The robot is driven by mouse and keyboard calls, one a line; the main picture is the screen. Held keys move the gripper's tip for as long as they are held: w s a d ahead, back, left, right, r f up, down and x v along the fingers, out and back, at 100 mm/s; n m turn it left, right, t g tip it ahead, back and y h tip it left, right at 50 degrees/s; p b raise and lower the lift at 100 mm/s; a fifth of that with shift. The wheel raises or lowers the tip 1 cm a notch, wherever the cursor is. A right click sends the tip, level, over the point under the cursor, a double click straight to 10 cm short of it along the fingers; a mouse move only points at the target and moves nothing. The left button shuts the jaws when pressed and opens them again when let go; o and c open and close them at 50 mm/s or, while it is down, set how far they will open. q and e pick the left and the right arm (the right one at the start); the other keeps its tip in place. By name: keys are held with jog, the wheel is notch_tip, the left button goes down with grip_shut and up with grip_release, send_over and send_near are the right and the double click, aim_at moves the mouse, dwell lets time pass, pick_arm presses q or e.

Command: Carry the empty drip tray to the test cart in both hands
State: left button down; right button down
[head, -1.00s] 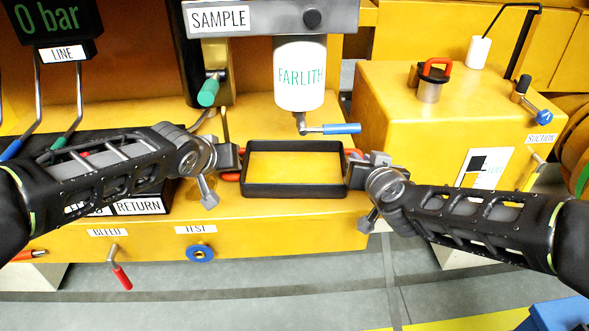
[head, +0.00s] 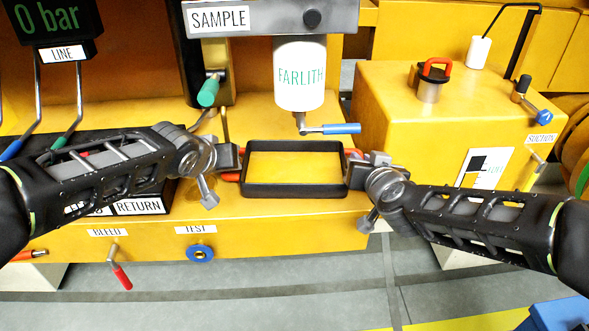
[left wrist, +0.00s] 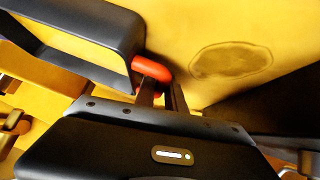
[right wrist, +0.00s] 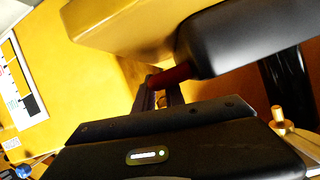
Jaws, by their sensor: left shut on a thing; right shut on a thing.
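The black rectangular drip tray (head: 295,191) is below the white sample vessel in the head view, over the yellow ledge. It looks level and empty, with yellow showing inside its rim. I cannot tell whether it touches the ledge. My left gripper (head: 236,172) is shut on the red handle at its left end; the handle (left wrist: 152,70) and the tray wall (left wrist: 105,25) show in the left wrist view. My right gripper (head: 356,168) is shut on the handle at its right end, dark red in the right wrist view (right wrist: 170,76). I cannot identify the test cart.
The vessel (head: 299,75) and its blue-handled valve (head: 335,129) hang just above the tray's back edge. A yellow box (head: 405,110) stands to the right. A red-handled bleed valve (head: 121,275) juts out in front. A blue object (head: 560,314) is at lower right. Grey floor (head: 300,290) lies in front.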

pick_arm(q)
jog(key=shift+r, duration=0.1)
pick_arm(e)
jog(key=shift+r, duration=0.1)
